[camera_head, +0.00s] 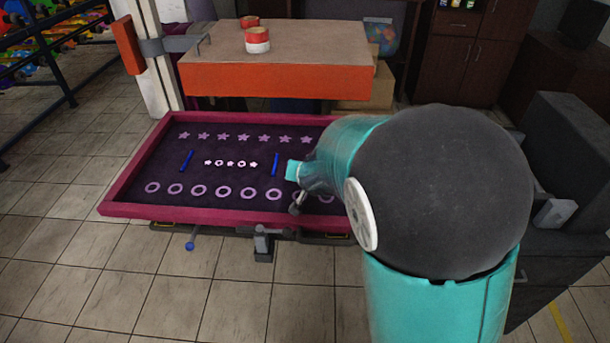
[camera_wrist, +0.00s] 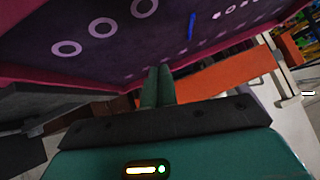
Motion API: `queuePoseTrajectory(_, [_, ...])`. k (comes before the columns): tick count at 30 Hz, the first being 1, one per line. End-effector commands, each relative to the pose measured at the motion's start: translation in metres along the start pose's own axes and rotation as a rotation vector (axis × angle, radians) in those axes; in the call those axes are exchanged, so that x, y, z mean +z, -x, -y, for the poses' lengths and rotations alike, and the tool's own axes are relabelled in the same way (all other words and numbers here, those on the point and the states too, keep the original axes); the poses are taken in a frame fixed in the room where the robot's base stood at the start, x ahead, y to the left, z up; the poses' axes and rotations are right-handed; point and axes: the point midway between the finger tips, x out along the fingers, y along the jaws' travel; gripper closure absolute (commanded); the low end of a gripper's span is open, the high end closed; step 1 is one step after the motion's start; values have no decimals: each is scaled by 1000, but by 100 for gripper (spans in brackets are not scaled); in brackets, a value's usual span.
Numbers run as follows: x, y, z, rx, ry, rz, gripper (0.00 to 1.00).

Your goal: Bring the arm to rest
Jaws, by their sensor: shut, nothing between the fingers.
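My gripper (camera_wrist: 157,86) shows in the wrist view with its two dark green fingers together and nothing between them. In the head view my teal and dark grey arm fills the right middle, and it hides most of the gripper. The arm's far end lies over the right part of a dark purple printing screen (camera_head: 228,177) with a magenta frame. The screen also shows at the top of the wrist view (camera_wrist: 110,60). I cannot tell the height of the gripper above the screen.
An orange-edged platen (camera_head: 275,80) stands behind the screen, with red and white tins (camera_head: 257,41) on it. A blue-knobbed lever (camera_head: 190,245) sticks out below the screen's front edge. A dark cabinet (camera_head: 575,150) stands at right. The tiled floor (camera_head: 90,280) at front left is clear.

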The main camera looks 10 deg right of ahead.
Motion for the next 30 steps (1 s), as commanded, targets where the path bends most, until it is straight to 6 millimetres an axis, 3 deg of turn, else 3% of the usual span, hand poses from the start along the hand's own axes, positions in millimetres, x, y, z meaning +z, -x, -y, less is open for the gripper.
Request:
queuePoseTrajectory(8, [1, 5, 3, -5, -1, 7, 100])
queuePoseTrajectory(13, [-2, 33, -2, -29, -7, 54, 100])
queuePoseTrajectory(22, [3, 139, -26, -86, 49, 192, 100])
queuePoseTrajectory(30, [29, 236, -57, -61, 169, 274, 100])
